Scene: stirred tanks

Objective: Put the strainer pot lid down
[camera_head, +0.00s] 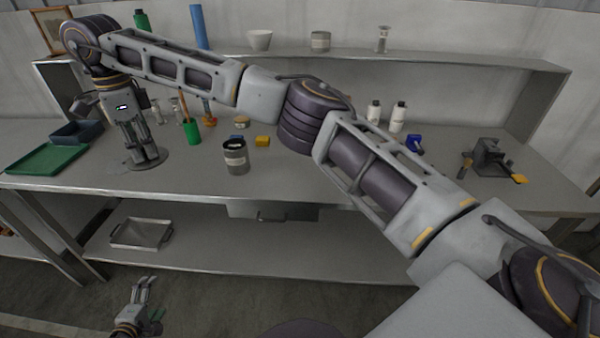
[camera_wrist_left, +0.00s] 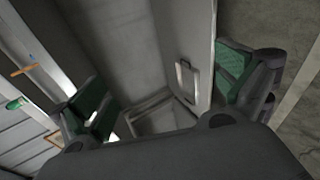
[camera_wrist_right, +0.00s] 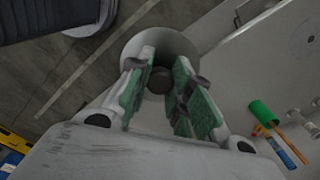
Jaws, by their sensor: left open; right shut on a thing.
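The strainer pot lid, a grey disc (camera_head: 150,163), is under my right gripper (camera_head: 143,155) near the left end of the bench top. In the right wrist view the pale disc (camera_wrist_right: 133,47) has a dark knob (camera_wrist_right: 160,82) between the green-padded fingers, which are shut on it. The lid looks level and is on or just above the bench; I cannot tell whether it touches. An open grey pot (camera_head: 236,160) with a pale band stands to its right. My left gripper (camera_head: 140,290) is open and empty, low in front of the bench.
A green tray (camera_head: 45,160) and a dark blue bin (camera_head: 77,133) are left of the lid. A green cup (camera_head: 192,132) with tools stands behind it. A metal tray (camera_head: 140,234) lies on the lower shelf. Bare bench lies between lid and pot.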

